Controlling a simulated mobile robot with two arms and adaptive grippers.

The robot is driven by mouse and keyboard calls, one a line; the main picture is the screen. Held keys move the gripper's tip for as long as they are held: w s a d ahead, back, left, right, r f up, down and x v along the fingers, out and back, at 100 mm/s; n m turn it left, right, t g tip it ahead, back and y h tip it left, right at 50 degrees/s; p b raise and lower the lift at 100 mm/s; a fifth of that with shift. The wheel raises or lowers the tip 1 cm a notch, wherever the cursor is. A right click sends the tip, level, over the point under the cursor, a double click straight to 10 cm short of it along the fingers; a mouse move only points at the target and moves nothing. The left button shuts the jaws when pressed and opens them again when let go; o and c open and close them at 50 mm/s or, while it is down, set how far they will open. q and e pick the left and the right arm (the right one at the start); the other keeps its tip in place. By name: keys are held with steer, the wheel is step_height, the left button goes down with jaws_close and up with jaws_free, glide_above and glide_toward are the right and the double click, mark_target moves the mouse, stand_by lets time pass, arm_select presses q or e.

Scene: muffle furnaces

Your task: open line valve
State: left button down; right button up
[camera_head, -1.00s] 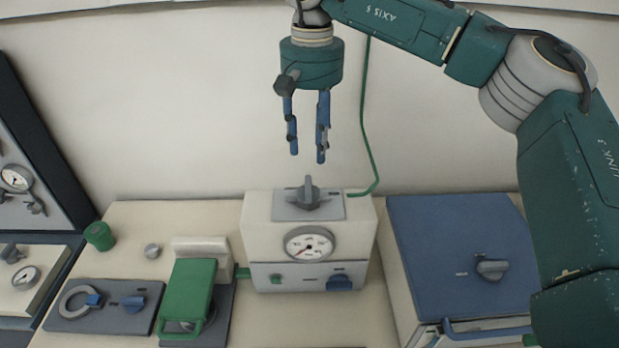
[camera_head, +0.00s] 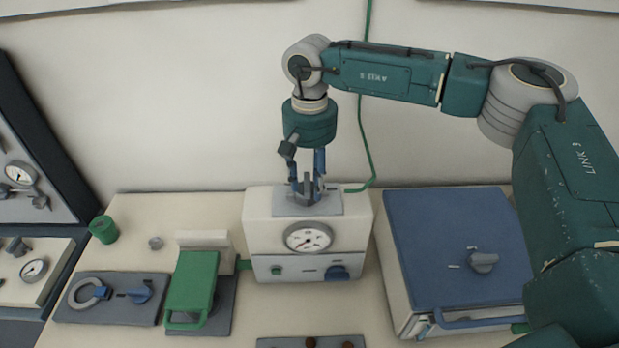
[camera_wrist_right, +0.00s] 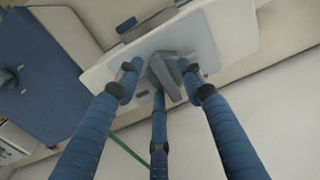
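The line valve is a grey knob (camera_head: 308,188) on a light grey plate (camera_head: 285,209) on top of the white gauge box (camera_head: 257,235). My right gripper (camera_head: 308,190) points down from above with its blue fingers around the knob. In the right wrist view the knob (camera_wrist_right: 165,75) lies between the spread fingers of the right gripper (camera_wrist_right: 163,82). The fingers look apart, and I see no clear contact with the knob. My left gripper is in neither view.
A round gauge (camera_head: 309,237) and a blue knob (camera_head: 337,272) are on the box front. A blue-lidded furnace (camera_head: 440,240) stands to the right. A green clamp-like device (camera_head: 192,285) and a grey panel (camera_head: 75,310) are to the left. A green line (camera_head: 368,140) runs up the wall.

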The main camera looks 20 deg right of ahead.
jaws_close()
steer(key=m+b, duration=0.2)
steer(key=b, duration=0.1)
steer(key=shift+a+f+m, duration=0.15)
steer(key=shift+a+m, duration=0.05)
steer(key=shift+m, duration=0.2)
steer(key=m+b, duration=0.3)
steer(key=m, duration=0.1)
steer(key=shift+a+m, duration=0.15)
steer(key=shift+m, duration=0.15)
steer(key=m+b, duration=0.1)
steer(key=m, duration=0.1)
steer(key=m+b, duration=0.1)
steer(key=m, duration=0.2)
steer(key=shift+w+a+r, duration=0.2)
steer(key=m, duration=0.2)
steer(key=m+b, duration=0.1)
steer(key=m, duration=0.2)
steer(key=shift+w+r+b, duration=0.1)
steer(key=shift+w+b, duration=0.1)
steer(key=shift+b, duration=0.1)
steer(key=shift+m, duration=0.4)
